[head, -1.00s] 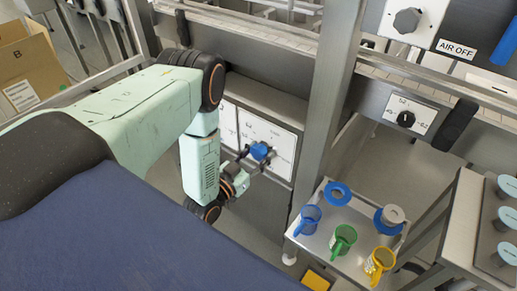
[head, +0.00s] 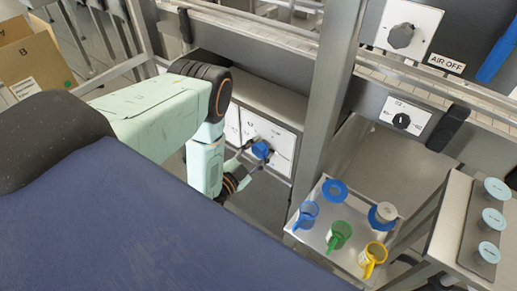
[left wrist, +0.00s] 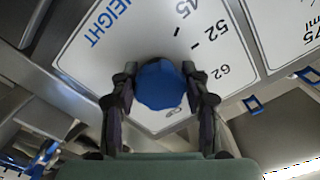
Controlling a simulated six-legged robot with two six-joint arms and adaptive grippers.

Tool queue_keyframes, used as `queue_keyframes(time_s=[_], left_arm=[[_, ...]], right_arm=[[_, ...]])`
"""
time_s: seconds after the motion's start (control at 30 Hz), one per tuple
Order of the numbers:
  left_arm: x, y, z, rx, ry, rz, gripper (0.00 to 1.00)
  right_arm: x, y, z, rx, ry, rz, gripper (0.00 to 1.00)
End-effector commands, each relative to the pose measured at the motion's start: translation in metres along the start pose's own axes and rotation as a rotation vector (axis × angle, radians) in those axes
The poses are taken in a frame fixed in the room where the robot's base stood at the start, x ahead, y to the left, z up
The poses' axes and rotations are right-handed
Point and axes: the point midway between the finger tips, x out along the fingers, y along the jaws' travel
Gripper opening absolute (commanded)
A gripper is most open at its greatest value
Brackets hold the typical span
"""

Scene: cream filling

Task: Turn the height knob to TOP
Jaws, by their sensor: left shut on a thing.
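The height knob (left wrist: 161,84) is a blue knob on a white dial plate (left wrist: 110,55) marked HEIGHT, with the numbers 45, 52 and 62 readable in the left wrist view. It also shows in the head view as a blue knob (head: 261,149) on the grey cabinet's white panel. My left gripper (left wrist: 160,92) has one finger on each side of the knob and is shut on it. The knob's pointer and the TOP mark cannot be made out. My right gripper is in neither view.
A metal tray (head: 320,240) right of the panel holds blue, green and yellow jugs (head: 340,235) and blue rings. A grey upright post (head: 327,100) stands between the panel and another dial (head: 402,121). A cardboard box (head: 35,62) is at far left.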

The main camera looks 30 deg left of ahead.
Motion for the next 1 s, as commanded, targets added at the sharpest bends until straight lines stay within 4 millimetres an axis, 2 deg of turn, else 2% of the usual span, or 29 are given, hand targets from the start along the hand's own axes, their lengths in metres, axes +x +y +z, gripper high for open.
queue_keyframes(time_s=[0.5, 0.53, 0.8, 1.0], left_arm=[[0.0011, -0.0007, -0.0009, 0.016, 0.004, -0.002, 0.15], [0.001, -0.0007, -0.0009, 0.016, 0.003, -0.002, 0.49], [0.0005, -0.0003, -0.0004, 0.015, 0.002, -0.001, 0.7], [0.0002, -0.0001, -0.0002, 0.015, 0.001, 0.0, 0.7]], right_arm=[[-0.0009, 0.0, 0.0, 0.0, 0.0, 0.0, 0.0], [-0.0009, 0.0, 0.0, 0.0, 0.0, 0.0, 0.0], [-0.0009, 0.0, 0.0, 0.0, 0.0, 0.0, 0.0], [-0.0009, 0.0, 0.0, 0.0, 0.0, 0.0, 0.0]])
